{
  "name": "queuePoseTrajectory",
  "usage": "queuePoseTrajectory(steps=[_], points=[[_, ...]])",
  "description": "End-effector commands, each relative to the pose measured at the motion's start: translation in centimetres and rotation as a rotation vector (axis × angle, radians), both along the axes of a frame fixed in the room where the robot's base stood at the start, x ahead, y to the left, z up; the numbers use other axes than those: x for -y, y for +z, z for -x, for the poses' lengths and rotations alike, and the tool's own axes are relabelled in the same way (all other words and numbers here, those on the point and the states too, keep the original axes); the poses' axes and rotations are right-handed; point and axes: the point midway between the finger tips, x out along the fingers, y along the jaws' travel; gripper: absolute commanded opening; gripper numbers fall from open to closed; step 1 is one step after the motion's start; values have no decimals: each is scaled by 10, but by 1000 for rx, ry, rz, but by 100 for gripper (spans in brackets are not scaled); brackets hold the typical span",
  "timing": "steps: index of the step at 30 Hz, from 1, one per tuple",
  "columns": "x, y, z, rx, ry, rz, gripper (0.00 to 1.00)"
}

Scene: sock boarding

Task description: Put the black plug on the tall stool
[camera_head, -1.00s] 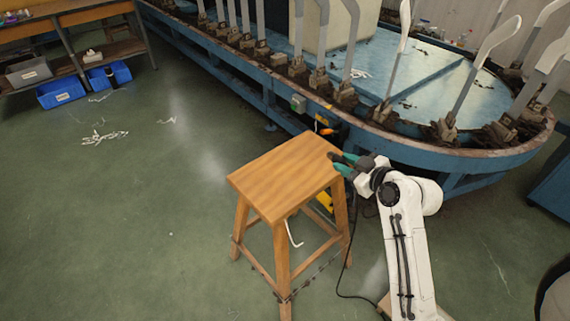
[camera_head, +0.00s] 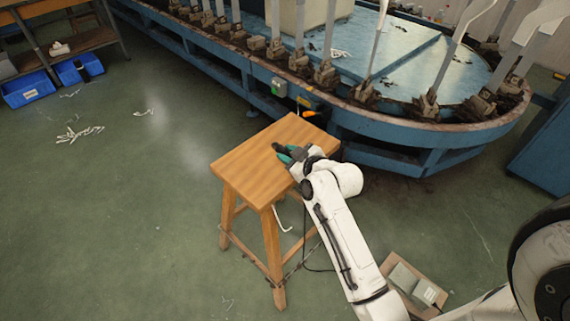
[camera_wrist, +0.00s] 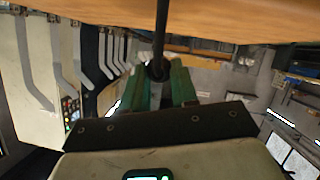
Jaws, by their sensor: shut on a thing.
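The tall wooden stool (camera_head: 245,166) stands in the middle of the head view. My gripper (camera_head: 283,152) is over the back right part of its top, with green fingers pointing left. In the wrist view the green fingers of my gripper (camera_wrist: 160,82) are shut on the black plug (camera_wrist: 157,69). A black cable runs from the plug across the wooden stool top (camera_wrist: 235,18), which fills the upper edge there. In the head view the plug is too small and dark to tell from the fingertips. I cannot tell whether the plug touches the seat.
A blue machine (camera_head: 385,137) with upright grey sock forms stands behind the stool. A black cable (camera_head: 305,250) hangs beside the stool's right legs. A wooden board (camera_head: 388,268) with boxes lies on the floor at right. Blue bins (camera_head: 28,88) stand far left. Floor left is mostly clear.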

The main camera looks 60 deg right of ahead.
Motion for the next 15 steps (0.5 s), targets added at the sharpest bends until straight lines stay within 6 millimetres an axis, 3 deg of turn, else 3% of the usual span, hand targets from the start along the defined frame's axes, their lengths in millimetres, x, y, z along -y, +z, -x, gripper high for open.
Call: queuePoseTrajectory(steps=[9, 15], points=[[-4, -35, -9, -1, 0, 0, 0], [-4, -43, -9, 0, 0, 0, 0]])
